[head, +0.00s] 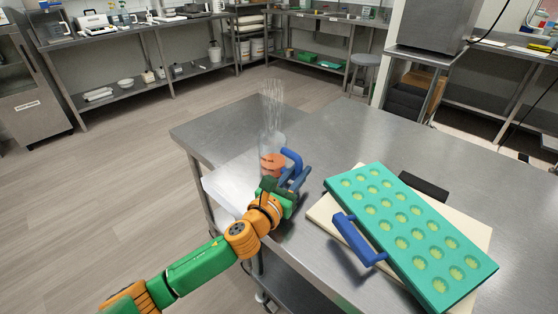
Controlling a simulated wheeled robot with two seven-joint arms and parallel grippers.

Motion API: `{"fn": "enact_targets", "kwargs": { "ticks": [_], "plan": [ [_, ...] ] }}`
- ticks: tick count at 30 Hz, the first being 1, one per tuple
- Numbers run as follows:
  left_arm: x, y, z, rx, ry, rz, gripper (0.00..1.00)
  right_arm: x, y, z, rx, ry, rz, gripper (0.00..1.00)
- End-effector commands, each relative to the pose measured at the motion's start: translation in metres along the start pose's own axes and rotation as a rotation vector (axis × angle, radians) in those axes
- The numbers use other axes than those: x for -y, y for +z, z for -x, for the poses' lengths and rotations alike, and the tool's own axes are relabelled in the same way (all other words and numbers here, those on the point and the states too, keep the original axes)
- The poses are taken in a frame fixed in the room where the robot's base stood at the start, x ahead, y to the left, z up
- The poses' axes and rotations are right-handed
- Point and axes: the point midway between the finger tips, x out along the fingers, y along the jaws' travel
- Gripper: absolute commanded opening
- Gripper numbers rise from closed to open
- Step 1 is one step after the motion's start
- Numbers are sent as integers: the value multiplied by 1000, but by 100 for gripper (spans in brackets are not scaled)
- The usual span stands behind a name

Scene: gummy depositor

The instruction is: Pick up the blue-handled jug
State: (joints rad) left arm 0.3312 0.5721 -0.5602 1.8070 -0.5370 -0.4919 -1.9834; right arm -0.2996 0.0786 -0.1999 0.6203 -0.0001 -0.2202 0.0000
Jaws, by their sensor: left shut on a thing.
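A clear jug (273,143) with orange contents stands upright near the left edge of the steel table. Its blue handle (292,158) is on its right side. My left gripper (290,182) reaches in from the left and is shut on the jug's handle, hiding its lower part. Whether the jug's base touches the table is hard to tell. My right gripper is not in view.
A teal mould (408,232) with several round cavities lies on a cream board (325,213) at the right. A second blue handle (355,240) lies against its left side. A dark object (424,186) sits behind the mould. The table (345,135) is clear behind.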

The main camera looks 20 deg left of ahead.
Motion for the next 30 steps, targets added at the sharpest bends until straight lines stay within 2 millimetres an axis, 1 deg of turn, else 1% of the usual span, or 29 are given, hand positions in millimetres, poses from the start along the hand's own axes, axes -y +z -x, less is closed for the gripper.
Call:
{"fn": "enact_targets", "kwargs": {
  "ticks": [20, 23, 26, 27, 29, 30],
  "plan": [
    [0, 2, 0, 1, 0, -1, 0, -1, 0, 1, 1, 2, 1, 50],
    [0, 12, 0, 3, -1, -1, 0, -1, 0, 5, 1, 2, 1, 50],
    [0, 33, 0, 6, -2, -4, 0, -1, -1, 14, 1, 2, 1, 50],
    [3, 44, 3, 6, -4, -2, 0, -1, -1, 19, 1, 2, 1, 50],
    [13, 60, 14, 4, -5, -2, 0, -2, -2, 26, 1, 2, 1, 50],
    [19, 71, 20, 6, -6, 1, 0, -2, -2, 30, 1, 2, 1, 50]
  ]
}}
